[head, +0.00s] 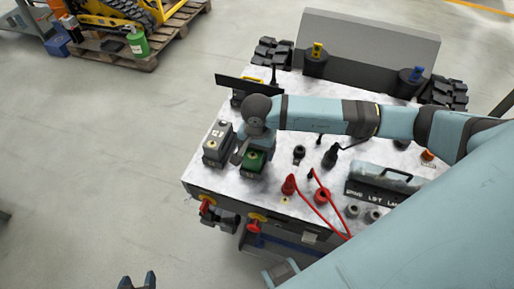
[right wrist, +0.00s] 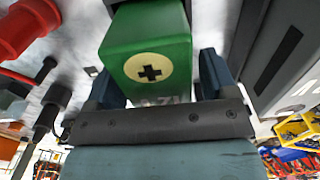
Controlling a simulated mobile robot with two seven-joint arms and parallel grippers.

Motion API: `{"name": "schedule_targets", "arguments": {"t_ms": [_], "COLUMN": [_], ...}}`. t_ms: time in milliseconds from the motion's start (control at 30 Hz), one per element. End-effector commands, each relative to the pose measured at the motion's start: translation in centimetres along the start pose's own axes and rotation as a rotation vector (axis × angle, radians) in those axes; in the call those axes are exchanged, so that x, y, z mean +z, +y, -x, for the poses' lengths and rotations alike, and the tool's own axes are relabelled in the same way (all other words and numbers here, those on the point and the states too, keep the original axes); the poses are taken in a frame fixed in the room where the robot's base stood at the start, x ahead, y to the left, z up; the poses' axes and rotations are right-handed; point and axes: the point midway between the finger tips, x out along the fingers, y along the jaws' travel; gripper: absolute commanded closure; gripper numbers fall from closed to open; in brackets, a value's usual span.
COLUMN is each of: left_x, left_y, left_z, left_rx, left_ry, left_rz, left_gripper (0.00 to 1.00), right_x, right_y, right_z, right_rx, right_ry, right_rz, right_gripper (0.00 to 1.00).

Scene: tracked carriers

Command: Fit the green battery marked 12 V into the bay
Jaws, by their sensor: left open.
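The green battery (head: 257,160) is upright on the light top of the carrier, near its front left edge. In the right wrist view the battery (right wrist: 180,35) shows a pale disc with a black plus, and part of its upside-down marking. My right gripper (head: 246,158) is at the battery. In the wrist view its fingers (right wrist: 160,82) stand on either side, with a narrow gap seeming to show at the right finger; I cannot tell whether they grip. My left gripper (head: 137,281) is open and empty at the bottom edge, away from the carrier. I cannot make out the bay.
A grey battery (head: 217,143) stands just left of the green one. Red plugs with a cable (head: 320,195), black connectors (head: 330,157) and a grey panel with a handle (head: 383,185) lie to the right. A dark upright plate (head: 237,86) stands behind.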

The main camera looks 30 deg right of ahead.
Motion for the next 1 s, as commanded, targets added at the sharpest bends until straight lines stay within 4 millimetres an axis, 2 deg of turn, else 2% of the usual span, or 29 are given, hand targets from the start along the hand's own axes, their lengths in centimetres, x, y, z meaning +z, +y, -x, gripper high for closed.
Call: {"name": "schedule_targets", "arguments": {"t_ms": [267, 367, 700, 833, 1000], "left_x": [-0.5, -0.3, 0.4, 0.4, 0.4], "left_y": [0.0, 0.0, 0.0, 0.0, 0.0], "left_z": [0.3, 0.1, -0.3, -0.4, -0.4], "left_rx": [0.000, 0.000, 0.001, 0.001, 0.001], "left_ry": [0.007, 0.011, -0.004, -0.003, -0.001], "left_rz": [-0.003, -0.002, 0.004, 0.006, 0.008], "left_gripper": [0.44, 0.44, 0.44, 0.44, 0.44], "right_x": [0.0, -0.1, -0.1, 0.0, 0.0], "right_y": [0.0, -0.1, -0.1, 0.0, 0.0], "right_z": [0.7, 2.1, 9.3, 11.1, 12.2], "right_rx": [-0.001, -0.004, -0.003, -0.001, 0.000], "right_ry": [0.000, 0.001, 0.002, 0.001, 0.000], "right_rz": [0.000, 0.000, 0.000, 0.001, 0.000], "right_gripper": [0.21, 0.21, 0.21, 0.21, 0.21]}}
